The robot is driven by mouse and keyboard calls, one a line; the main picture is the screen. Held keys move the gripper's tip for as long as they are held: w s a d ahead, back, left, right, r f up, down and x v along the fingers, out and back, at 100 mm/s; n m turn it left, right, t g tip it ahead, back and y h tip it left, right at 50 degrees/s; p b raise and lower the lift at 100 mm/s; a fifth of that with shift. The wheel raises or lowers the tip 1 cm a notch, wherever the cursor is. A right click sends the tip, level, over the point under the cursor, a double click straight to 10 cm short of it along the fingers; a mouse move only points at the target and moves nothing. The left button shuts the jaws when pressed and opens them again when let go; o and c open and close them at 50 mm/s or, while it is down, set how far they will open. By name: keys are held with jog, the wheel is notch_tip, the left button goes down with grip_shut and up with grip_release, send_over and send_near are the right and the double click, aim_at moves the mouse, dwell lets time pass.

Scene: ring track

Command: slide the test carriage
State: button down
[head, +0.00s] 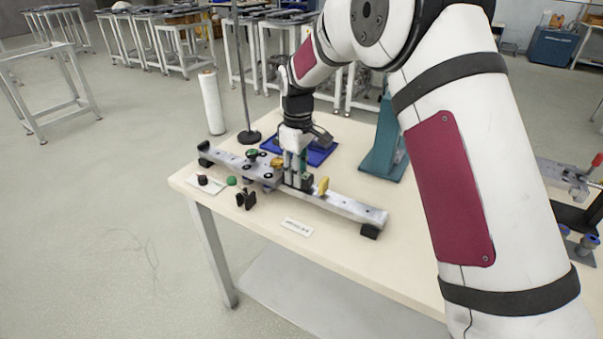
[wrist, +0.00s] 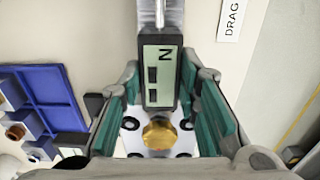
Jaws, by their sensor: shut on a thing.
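The test carriage is a pale metal plate (head: 262,173) on a long silver rail (head: 345,205) that crosses the table. A gold knob (wrist: 160,133) and black screws show on the plate in the wrist view. A dark block with a grey display marked N (wrist: 158,70) lies in line with the rail. My gripper (head: 295,165) points down over the right part of the carriage. In the wrist view its teal finger pads (wrist: 160,105) stand on both sides of the carriage's middle. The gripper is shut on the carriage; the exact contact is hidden.
Black feet (head: 370,231) support the rail ends. A blue tray (head: 318,154) and a teal stand (head: 385,145) are behind. A black clip (head: 246,199) and a label card (head: 297,227) lie in front.

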jog(key=shift+a, duration=0.1)
jog(key=c, duration=1.2)
grip_release()
notch_tip(320, 180, up, 12)
